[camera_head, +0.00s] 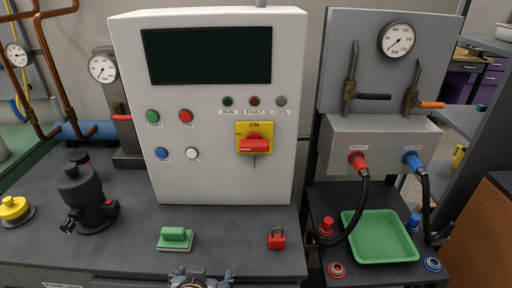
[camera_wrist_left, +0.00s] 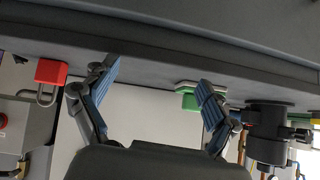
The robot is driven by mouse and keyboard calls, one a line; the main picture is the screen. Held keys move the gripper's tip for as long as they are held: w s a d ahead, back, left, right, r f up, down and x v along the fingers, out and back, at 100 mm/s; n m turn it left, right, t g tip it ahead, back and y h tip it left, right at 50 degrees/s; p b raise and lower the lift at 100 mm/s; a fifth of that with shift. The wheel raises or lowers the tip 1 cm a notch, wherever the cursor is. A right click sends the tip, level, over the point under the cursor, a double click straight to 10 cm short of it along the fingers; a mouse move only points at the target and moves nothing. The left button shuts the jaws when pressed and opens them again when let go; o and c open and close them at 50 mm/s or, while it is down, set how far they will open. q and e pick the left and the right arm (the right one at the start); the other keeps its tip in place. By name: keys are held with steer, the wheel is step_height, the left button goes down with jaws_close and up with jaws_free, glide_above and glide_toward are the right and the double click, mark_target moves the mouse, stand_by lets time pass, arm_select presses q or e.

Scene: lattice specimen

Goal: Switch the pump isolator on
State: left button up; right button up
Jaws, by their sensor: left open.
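The pump isolator (camera_head: 254,137) is a yellow plate with a red handle (camera_head: 256,144) on the front of the white control cabinet (camera_head: 215,185). "ON" is printed at the plate's top, and the red handle looks crosswise below it. My left gripper (camera_head: 202,274) shows at the bottom edge of the head view, in front of the bench and well below the isolator. In the left wrist view its two blue-padded fingers (camera_wrist_left: 160,75) are spread apart with nothing between them. My right gripper is not in view.
A red padlock (camera_head: 277,239) and a green block (camera_head: 175,238) lie on the bench before the cabinet. A dark pump-like device (camera_head: 86,195) stands left. A green tray (camera_head: 380,238) and hoses (camera_head: 357,215) are at right. The bench between block and padlock is clear.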

arm_select(q)
steer(key=w+d+r+t, duration=0.2)
steer(key=w+d+r, duration=0.1)
steer(key=r, duration=0.3)
steer(key=w+d+r+t, duration=0.3)
steer(key=r, duration=0.3)
steer(key=t, duration=0.4)
glide_toward(254, 148)
steer(key=shift+n, duration=0.4)
steer(key=w+p, duration=0.3)
steer(key=w, duration=0.7)
steer(key=shift+r, duration=0.2)
steer(key=shift+w+f, duration=0.15)
steer(key=shift+w, duration=0.6)
steer(key=c, duration=1.2)
steer(key=shift+o, duration=0.2)
